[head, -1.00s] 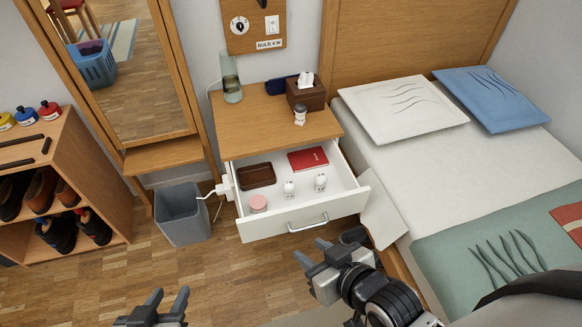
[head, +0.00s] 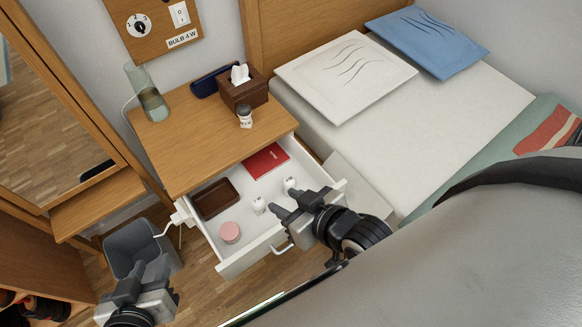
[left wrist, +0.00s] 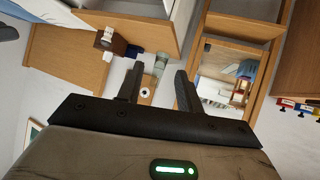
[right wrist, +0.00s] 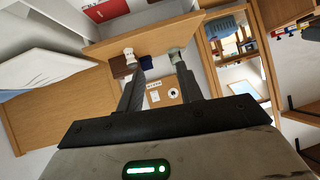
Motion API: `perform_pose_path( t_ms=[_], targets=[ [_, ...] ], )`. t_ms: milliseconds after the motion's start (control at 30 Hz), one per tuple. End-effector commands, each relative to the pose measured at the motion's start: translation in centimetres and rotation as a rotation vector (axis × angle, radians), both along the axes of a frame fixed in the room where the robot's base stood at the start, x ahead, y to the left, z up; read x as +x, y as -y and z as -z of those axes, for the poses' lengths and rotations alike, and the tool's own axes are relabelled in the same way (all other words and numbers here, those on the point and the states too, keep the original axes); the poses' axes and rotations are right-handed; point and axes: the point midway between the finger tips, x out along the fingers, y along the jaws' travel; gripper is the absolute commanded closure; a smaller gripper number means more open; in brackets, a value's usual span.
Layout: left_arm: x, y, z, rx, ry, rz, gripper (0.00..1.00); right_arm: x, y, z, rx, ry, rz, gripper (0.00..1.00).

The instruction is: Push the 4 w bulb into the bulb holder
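Two small white bulbs stand in the open drawer (head: 232,264): one bulb (head: 259,205) near the middle and another bulb (head: 290,184) further right. Their markings are too small to read. My right gripper (head: 281,204) is open and empty over the drawer's front right part, close to both bulbs in the picture; I cannot tell if it touches either. My left gripper (head: 146,270) is open and empty, in front of the bin. A wall board (head: 150,32) carries a dial, a switch and a "BULB 4 W" label. I cannot make out a bulb holder for certain.
The drawer also holds a brown tray (head: 228,188), a pink round tin (head: 230,232) and a red book (head: 266,161). On the nightstand (head: 190,140) stand a greenish glass lamp (head: 150,100), a tissue box (head: 245,93) and a small jar (head: 245,117). The bed is on the right.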

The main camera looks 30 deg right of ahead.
Motion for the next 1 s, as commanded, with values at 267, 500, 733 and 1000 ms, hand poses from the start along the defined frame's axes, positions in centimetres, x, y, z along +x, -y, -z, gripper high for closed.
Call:
perform_pose_path(
  t_ms=[267,500,733,1000],
  targets=[
    [0.3,0.4,1.9,-0.010,0.006,0.010,0.64,2.3,-2.0,2.5,0.044,-0.040,-0.064,0.45],
    [1.1,1.7,6.1,-0.047,0.032,0.039,0.64,7.5,-6.1,8.3,0.067,-0.235,-0.266,0.45],
    [1.7,3.0,9.7,-0.085,0.055,0.073,0.64,11.3,-4.0,12.6,-0.092,-0.496,-0.369,0.45],
    [2.1,4.3,13.0,-0.121,0.074,0.110,0.64,14.6,4.1,12.9,-0.322,-0.776,-0.282,0.45]
  ],
)
